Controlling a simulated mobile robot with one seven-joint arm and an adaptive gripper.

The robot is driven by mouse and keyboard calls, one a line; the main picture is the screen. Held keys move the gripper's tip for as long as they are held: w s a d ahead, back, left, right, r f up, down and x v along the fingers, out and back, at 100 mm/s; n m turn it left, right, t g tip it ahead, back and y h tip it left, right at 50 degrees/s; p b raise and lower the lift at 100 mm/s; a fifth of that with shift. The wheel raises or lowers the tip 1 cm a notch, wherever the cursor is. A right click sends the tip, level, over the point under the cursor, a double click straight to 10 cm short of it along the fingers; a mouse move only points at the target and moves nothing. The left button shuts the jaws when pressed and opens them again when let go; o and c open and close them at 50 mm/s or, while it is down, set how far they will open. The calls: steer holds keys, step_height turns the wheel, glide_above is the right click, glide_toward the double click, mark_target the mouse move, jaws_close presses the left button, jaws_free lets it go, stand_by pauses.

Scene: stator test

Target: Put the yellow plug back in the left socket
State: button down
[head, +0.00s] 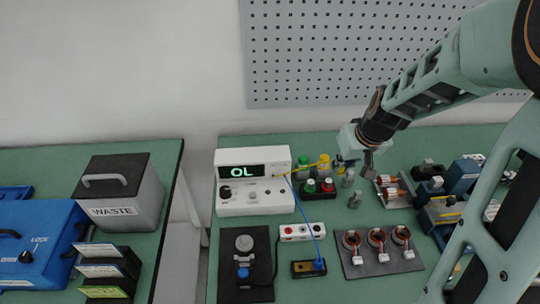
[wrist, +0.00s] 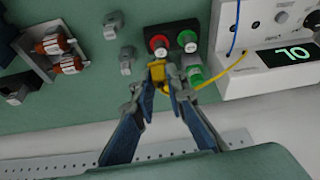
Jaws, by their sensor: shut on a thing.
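My gripper (head: 344,165) is above the back of the green bench, right of the meter. The yellow lead (head: 308,167) runs from the meter to the gripper and also shows in the wrist view (wrist: 222,73). The black socket block (head: 298,270) is at the front of the bench. A blue plug (head: 319,264) stands in its right side; its left side has no plug, though the socket is too small to make out.
The white meter (head: 228,208) reads OL.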

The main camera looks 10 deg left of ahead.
steer(key=a+n+g+y, duration=0.2)
steer(key=a+n, duration=0.5)
steer(key=a, duration=0.1)
steer(key=r+n+g+p, duration=0.1)
steer(key=n+g, duration=0.2)
steer(key=n, duration=0.7)
glide_above(265, 192)
steer(key=d, duration=0.1)
steer(key=shift+g+y, duration=0.3)
steer(key=shift+y, duration=0.1)
steer(key=shift+w+d+f+b, duration=0.1)
steer(key=shift+f+b, duration=1.1)
steer(key=shift+f, duration=1)
steer(key=shift+w+d+f+b, duration=0.1)
steer(key=shift+f+b, duration=1.05)
steer(key=shift+f, duration=1.05)
steer(key=shift+f+b, duration=1.2)
steer(key=shift+b, duration=0.65)
steer(key=c, duration=1.8)
jaws_free()
steer(key=shift+s, duration=0.1)
steer(key=shift+c, duration=0.2)
steer(key=v, duration=1.2)
